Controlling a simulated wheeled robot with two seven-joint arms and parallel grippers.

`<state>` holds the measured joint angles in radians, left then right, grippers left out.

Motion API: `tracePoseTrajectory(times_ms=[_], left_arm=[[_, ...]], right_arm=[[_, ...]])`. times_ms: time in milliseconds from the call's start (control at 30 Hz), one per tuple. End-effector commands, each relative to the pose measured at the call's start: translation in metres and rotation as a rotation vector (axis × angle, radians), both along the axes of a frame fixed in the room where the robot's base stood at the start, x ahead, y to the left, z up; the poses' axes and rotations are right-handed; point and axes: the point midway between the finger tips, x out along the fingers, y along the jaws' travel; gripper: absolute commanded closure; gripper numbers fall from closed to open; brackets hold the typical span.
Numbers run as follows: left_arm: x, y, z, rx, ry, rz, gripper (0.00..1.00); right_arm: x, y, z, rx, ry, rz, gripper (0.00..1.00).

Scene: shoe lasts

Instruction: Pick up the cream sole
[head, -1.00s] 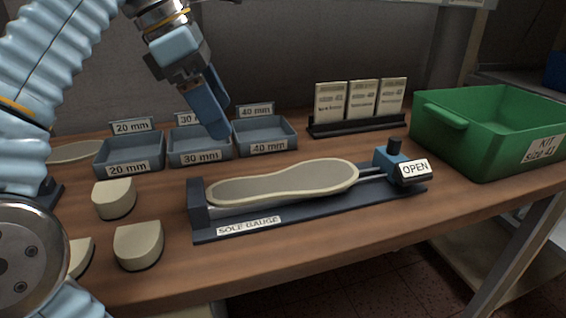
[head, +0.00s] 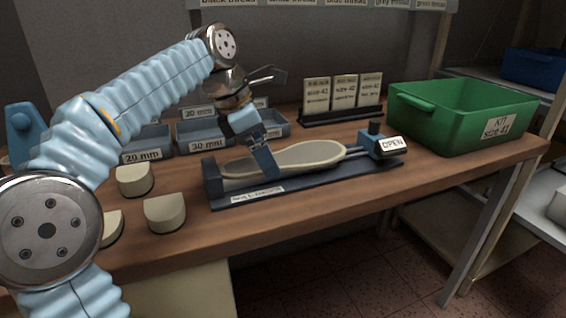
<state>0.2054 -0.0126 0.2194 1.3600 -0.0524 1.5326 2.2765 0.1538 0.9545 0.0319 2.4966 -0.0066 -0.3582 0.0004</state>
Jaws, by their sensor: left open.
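The cream sole (head: 303,155) lies flat on the dark sole gauge (head: 300,187), in the middle of the table. The gauge's blue slider at its right end carries a sign reading OPEN (head: 393,143). My left gripper (head: 266,165) is over the left part of the sole, pointing down with its fingers open. The fingers hide part of the sole's left end. I cannot tell whether they touch it. My right gripper is not in view.
A green kit bin (head: 455,135) stands at the right. Blue trays (head: 203,143) and a card rack (head: 340,116) stand behind the gauge. Several cream heel blocks (head: 165,214) lie at the front left.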

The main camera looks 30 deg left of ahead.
Motion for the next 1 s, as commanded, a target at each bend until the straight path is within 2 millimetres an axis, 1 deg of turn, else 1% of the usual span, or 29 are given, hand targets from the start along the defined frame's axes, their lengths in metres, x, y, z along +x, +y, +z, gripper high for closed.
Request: tracePoseTrajectory(times_ms=[167, 200, 567, 600, 633, 867, 1000], left_arm=[[0.0004, 0.0000, -0.0005, 0.000, 0.000, 0.000, 0.01], [0.0004, 0.0000, -0.0005, 0.000, 0.000, 0.000, 0.04], [0.0002, 0.0001, -0.0003, 0.000, 0.000, 0.000, 0.59], [0.0001, 0.0001, -0.0003, 0.000, 0.000, 0.000, 0.65], [0.0002, 0.0000, -0.0001, 0.000, 0.000, 0.000, 0.67], [0.0003, 0.0000, 0.0006, 0.000, 0.000, 0.000, 0.67], [0.0005, -0.0001, 0.0075, 0.000, 0.000, -0.001, 0.67]], right_arm=[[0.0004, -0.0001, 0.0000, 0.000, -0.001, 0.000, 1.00], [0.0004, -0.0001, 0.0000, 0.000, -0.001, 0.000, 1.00], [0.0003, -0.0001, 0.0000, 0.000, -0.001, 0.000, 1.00], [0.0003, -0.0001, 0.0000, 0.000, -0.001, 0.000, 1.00], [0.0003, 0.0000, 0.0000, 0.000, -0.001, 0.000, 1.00], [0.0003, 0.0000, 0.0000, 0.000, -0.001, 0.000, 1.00], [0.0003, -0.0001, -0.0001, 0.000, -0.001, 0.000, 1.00]])
